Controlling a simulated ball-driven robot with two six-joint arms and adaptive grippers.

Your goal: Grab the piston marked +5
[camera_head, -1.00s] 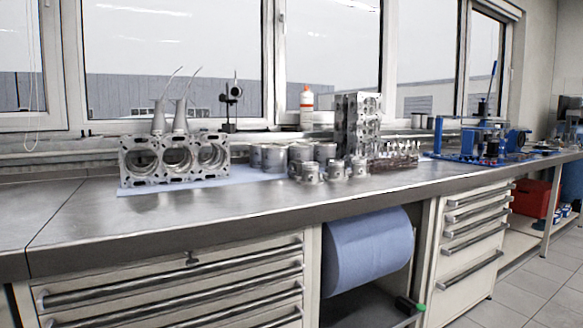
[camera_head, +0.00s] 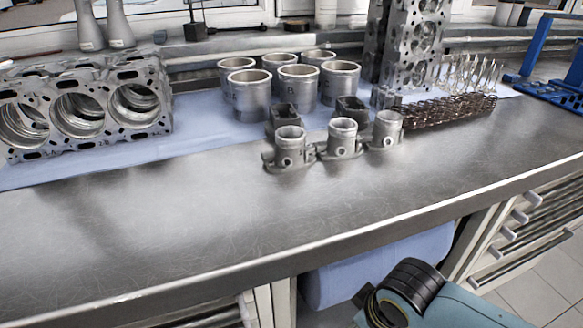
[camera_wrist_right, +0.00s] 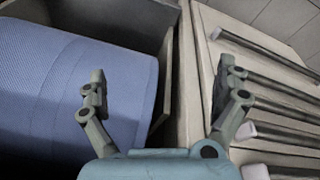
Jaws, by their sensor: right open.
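Several grey pistons stand on the metal bench in the head view. Three are in the front row: a left one (camera_head: 290,148), a middle one (camera_head: 342,138) and a right one (camera_head: 387,130). Darker ones (camera_head: 284,119) show partly hidden behind them. Any +5 mark is too small to read. My right gripper (camera_wrist_right: 162,76) is open and empty in the right wrist view, facing a blue paper roll (camera_wrist_right: 75,95) and drawer fronts below the bench top. My right arm shows at the lower right of the head view, apart from the pistons. My left gripper is not in view.
Several cylinder liners (camera_head: 250,97) stand behind the pistons. An engine block (camera_head: 85,110) is at left. An upright cylinder head (camera_head: 408,45) and a dark shaft (camera_head: 447,111) are at right. The bench front (camera_head: 210,210) is clear; its edge lies above the roll and drawers.

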